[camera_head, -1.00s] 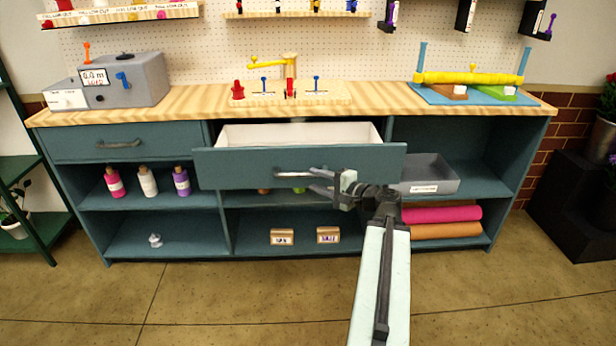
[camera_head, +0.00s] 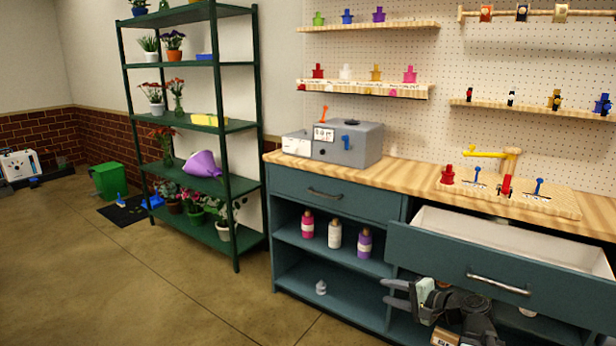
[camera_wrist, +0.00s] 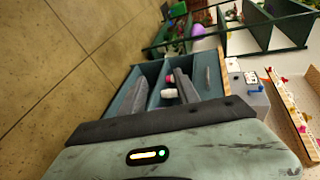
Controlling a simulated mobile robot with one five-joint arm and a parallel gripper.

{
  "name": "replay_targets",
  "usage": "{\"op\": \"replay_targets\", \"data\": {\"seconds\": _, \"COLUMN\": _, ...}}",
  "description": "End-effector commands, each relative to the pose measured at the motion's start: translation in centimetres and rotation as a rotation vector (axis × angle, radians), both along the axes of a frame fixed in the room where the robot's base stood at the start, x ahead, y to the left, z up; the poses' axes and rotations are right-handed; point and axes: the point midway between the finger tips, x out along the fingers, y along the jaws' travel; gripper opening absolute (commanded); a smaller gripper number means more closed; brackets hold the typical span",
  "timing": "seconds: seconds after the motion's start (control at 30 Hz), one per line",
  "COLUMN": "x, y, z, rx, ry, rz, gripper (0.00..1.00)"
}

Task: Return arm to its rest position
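My gripper (camera_head: 388,293) is at the lower right of the head view, in front of the workbench, below and left of the open drawer's handle. Its two dark fingers point left and stand apart with nothing held between them. They also show apart in the wrist view (camera_wrist: 160,80), with bottles visible beyond the gap. My forearm is mostly cut off by the bottom edge of the head view. The white-lined drawer (camera_head: 456,265) is pulled out, and its metal handle (camera_head: 498,284) is clear of the fingers.
The teal workbench (camera_head: 350,196) holds a grey box (camera_head: 350,145) and a wooden tool board (camera_head: 545,205). Pink, white and purple bottles stand on its shelf. A green plant rack (camera_head: 234,130) stands left of it. The floor (camera_head: 150,290) at front left is clear.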

Motion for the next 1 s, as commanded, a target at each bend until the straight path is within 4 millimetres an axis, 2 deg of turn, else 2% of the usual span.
{"op": "replay_targets", "data": {"seconds": 0.03, "x": -0.1, "y": 4.2, "z": -1.4, "rx": -0.063, "ry": 0.031, "rz": 0.089, "gripper": 0.38}}
{"op": "replay_targets", "data": {"seconds": 0.1, "x": -1.0, "y": 9.0, "z": -3.8, "rx": -0.174, "ry": 0.078, "rz": 0.206, "gripper": 0.38}}
{"op": "replay_targets", "data": {"seconds": 0.2, "x": -2.9, "y": 14.2, "z": -7.2, "rx": -0.349, "ry": 0.139, "rz": 0.370, "gripper": 0.38}}
{"op": "replay_targets", "data": {"seconds": 0.3, "x": -5.4, "y": 17.3, "z": -10.5, "rx": -0.550, "ry": 0.203, "rz": 0.525, "gripper": 0.38}}
{"op": "replay_targets", "data": {"seconds": 0.33, "x": -6.2, "y": 17.7, "z": -11.4, "rx": -0.608, "ry": 0.224, "rz": 0.564, "gripper": 0.38}}
{"op": "replay_targets", "data": {"seconds": 0.4, "x": -7.6, "y": 17.5, "z": -13.0, "rx": -0.739, "ry": 0.270, "rz": 0.640, "gripper": 0.38}}
{"op": "replay_targets", "data": {"seconds": 0.47, "x": -8.7, "y": 16.5, "z": -14.1, "rx": -0.843, "ry": 0.315, "rz": 0.689, "gripper": 0.38}}
{"op": "replay_targets", "data": {"seconds": 0.67, "x": -12.0, "y": 8.9, "z": -15.7, "rx": -1.153, "ry": 0.513, "rz": 0.795, "gripper": 0.38}}
{"op": "replay_targets", "data": {"seconds": 0.73, "x": -12.4, "y": 8.7, "z": -12.8, "rx": -1.161, "ry": 0.519, "rz": 0.823, "gripper": 0.38}}
{"op": "replay_targets", "data": {"seconds": 0.87, "x": -12.3, "y": 8.7, "z": -9.2, "rx": -1.159, "ry": 0.517, "rz": 0.820, "gripper": 0.38}}
{"op": "replay_targets", "data": {"seconds": 1.0, "x": -12.3, "y": 8.7, "z": -4.7, "rx": -1.158, "ry": 0.517, "rz": 0.819, "gripper": 0.38}}
